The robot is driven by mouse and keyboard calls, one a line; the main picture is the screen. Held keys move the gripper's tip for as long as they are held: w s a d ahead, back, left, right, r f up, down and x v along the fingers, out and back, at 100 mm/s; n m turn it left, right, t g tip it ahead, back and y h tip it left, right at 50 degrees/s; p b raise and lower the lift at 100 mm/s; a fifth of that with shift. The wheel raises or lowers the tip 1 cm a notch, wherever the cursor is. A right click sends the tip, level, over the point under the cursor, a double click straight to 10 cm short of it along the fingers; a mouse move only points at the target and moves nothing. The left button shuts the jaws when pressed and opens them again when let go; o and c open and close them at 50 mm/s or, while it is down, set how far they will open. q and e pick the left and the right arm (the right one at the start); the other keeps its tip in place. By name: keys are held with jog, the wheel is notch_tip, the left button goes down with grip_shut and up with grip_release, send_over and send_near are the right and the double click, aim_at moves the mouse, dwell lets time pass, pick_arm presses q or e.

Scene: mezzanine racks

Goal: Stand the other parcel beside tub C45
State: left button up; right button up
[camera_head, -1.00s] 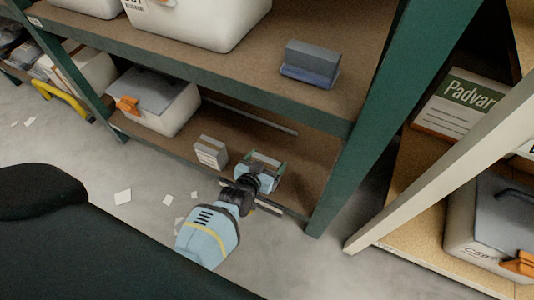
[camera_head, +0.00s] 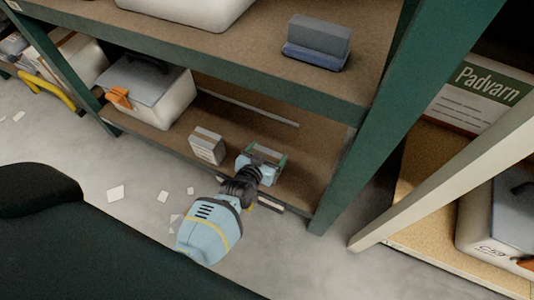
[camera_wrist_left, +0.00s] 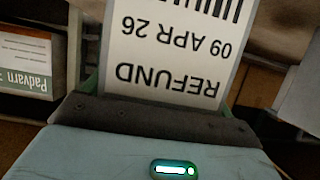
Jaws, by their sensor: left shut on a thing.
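My left gripper (camera_head: 265,157) is over the lower shelf (camera_head: 232,112) of the green rack, near its front edge. In the left wrist view it is shut on a parcel (camera_wrist_left: 178,45) whose white label reads REFUND, 09 APR 26, upside down. In the head view the gripper mostly hides this parcel. Another small grey-white parcel (camera_head: 207,147) stands on the lower shelf, just left of the gripper and apart from it. A white tub (camera_head: 175,107) with a grey lid and orange latch stands further left; no code is readable on it. My right gripper is not in view.
A green upright (camera_head: 375,135) rises right of the gripper. A grey-blue block (camera_head: 317,42) lies on the shelf above. At right, another rack holds a Padvarn box (camera_head: 485,88) and a tub (camera_head: 500,232) with an unclear code. Paper scraps (camera_head: 116,193) litter the floor.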

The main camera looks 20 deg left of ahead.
pick_arm(q)
jog(key=shift+f, duration=0.1)
jog(key=o, duration=0.8)
jog(key=shift+o, duration=0.8)
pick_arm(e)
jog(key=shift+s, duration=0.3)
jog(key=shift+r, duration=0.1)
pick_arm(q)
jog(key=shift+s+r, duration=0.2)
jog(key=shift+r, duration=0.05)
jog(key=p+v, duration=0.5)
jog(key=v, duration=0.6)
jog(key=shift+s+p, duration=0.25)
jog(key=shift+p, duration=0.05)
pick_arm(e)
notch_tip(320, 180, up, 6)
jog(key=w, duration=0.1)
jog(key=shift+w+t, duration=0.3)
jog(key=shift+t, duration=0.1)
